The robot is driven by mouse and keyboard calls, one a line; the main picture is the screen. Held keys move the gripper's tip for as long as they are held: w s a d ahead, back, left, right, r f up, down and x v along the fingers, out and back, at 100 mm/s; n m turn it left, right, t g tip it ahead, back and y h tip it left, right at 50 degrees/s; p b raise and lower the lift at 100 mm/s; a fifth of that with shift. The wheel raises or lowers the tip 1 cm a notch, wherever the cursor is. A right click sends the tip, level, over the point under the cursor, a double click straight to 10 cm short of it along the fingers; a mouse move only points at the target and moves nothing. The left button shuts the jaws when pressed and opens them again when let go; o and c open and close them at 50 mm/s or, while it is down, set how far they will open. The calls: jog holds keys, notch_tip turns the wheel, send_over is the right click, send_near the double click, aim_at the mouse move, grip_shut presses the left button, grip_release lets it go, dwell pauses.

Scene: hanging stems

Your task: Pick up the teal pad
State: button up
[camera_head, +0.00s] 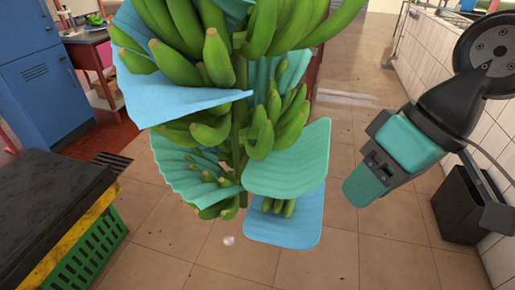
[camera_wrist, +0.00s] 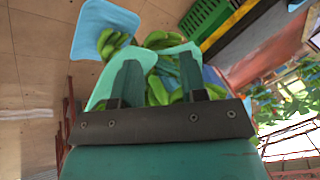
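A teal pad (camera_head: 290,160) with a ribbed surface hangs on the right side of the banana bunch, among the green fruit. It also shows in the wrist view (camera_wrist: 106,82), beyond my fingers and partly hidden by them. Another teal, curved pad (camera_head: 185,172) is on the left side of the bunch. My gripper (camera_head: 360,188) is to the right of the nearer teal pad, apart from it in the head view. In the wrist view my gripper (camera_wrist: 160,68) has its two fingers spread, with a gap between them and nothing held.
Blue pads sit above left (camera_head: 185,98) and below (camera_head: 290,228) the teal pad. The hanging green bananas (camera_head: 220,58) crowd around them. A green crate (camera_head: 88,245) stands at lower left, a dark bin (camera_head: 462,205) by the tiled wall. The tiled floor is clear at lower right.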

jog(key=w+d+f+m+t+y+b, duration=0.1)
jog(key=w+d+f+m+t, duration=0.2)
jog(key=w, duration=0.6)
jog(key=m+t+b, duration=0.2)
jog(key=m+t, duration=0.2)
jog(key=m, duration=0.4)
send_near(328, 144)
jog(key=shift+y, duration=0.4)
jog(key=x, duration=0.4)
jog(key=p+x, duration=0.1)
jog(key=x, duration=0.3)
jog(key=p+x, duration=0.1)
jog(key=x, duration=0.3)
jog(key=shift+w+d+f, duration=0.2)
jog(key=shift+d+f, duration=0.05)
jog(key=shift+f, duration=0.1)
jog(key=shift+c, duration=0.2)
grip_shut()
